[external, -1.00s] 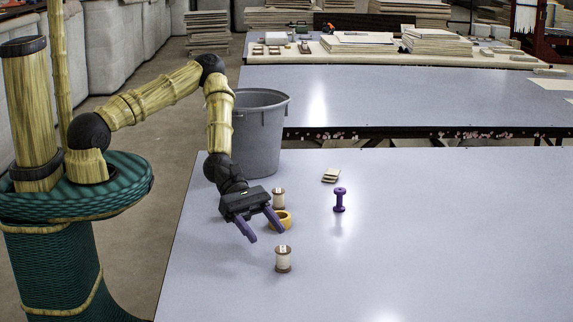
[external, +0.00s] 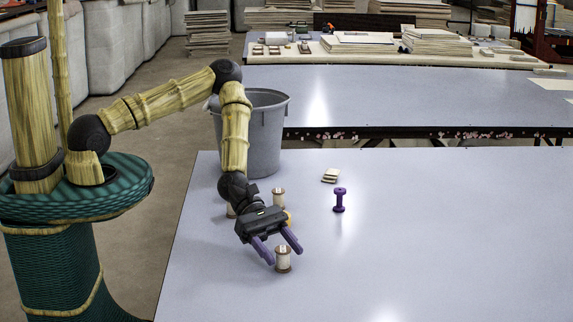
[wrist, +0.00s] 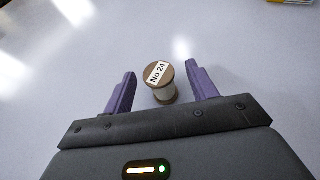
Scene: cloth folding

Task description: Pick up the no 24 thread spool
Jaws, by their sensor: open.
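The No 24 thread spool (wrist: 160,88) stands upright on the table, with brown ends, pale thread and a white label reading "No 24" on top. In the external view this spool (external: 283,262) is near the front left of the table. My gripper (external: 281,256) is open and empty, its purple fingers pointing down toward the spool. In the wrist view my gripper (wrist: 160,75) has one fingertip on each side of the spool, with gaps between. I cannot tell how high the fingers are above the table.
A second similar spool (external: 278,196) stands behind my gripper, and part of another (external: 231,211) shows beside my wrist. The table (external: 450,240) is clear to the right.

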